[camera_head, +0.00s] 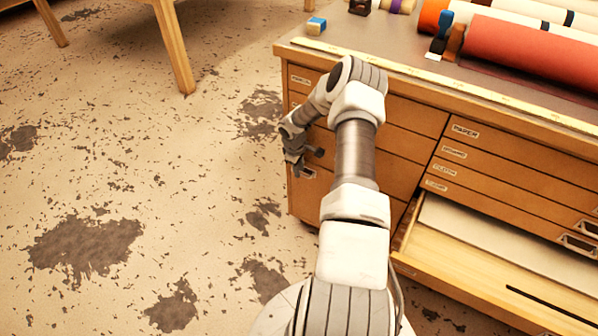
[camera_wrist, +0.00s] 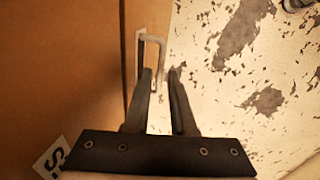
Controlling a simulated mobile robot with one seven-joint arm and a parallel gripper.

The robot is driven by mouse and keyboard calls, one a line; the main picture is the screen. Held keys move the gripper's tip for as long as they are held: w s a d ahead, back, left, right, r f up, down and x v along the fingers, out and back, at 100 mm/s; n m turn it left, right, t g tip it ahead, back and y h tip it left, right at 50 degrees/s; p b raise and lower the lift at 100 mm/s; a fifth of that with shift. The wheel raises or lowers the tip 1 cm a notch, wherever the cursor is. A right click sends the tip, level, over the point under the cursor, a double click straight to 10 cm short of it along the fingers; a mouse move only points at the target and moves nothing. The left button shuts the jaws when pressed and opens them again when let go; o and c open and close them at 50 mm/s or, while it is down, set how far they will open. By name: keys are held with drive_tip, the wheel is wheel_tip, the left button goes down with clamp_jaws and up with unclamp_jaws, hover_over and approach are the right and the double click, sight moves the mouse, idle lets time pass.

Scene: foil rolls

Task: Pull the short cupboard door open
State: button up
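The wooden cabinet (camera_head: 400,125) stands at the right in the head view, and my arm hides part of its front. Its lower left front panel (camera_head: 308,195) looks flush with the front; I cannot tell whether this is the short door. In the wrist view a wooden front (camera_wrist: 65,70) fills the left side, with a pale bracket-shaped handle (camera_wrist: 160,42) near its right edge. My gripper (camera_wrist: 161,73) is open, its two dark fingers apart, with the handle's outer bar between the fingertips. I see no clear contact. In the head view my gripper (camera_head: 299,150) is beside the cabinet's left front.
A low drawer (camera_head: 485,265) stands pulled out at the cabinet's lower right. Rolls, including a red one (camera_head: 540,52), lie on the top. A wooden table leg (camera_head: 175,48) stands at the back left. The stained floor (camera_head: 130,170) left of the cabinet is clear.

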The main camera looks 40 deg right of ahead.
drive_tip(key=shift+f, duration=0.1)
drive_tip(key=shift+c, duration=0.2)
clamp_jaws()
idle(1.3)
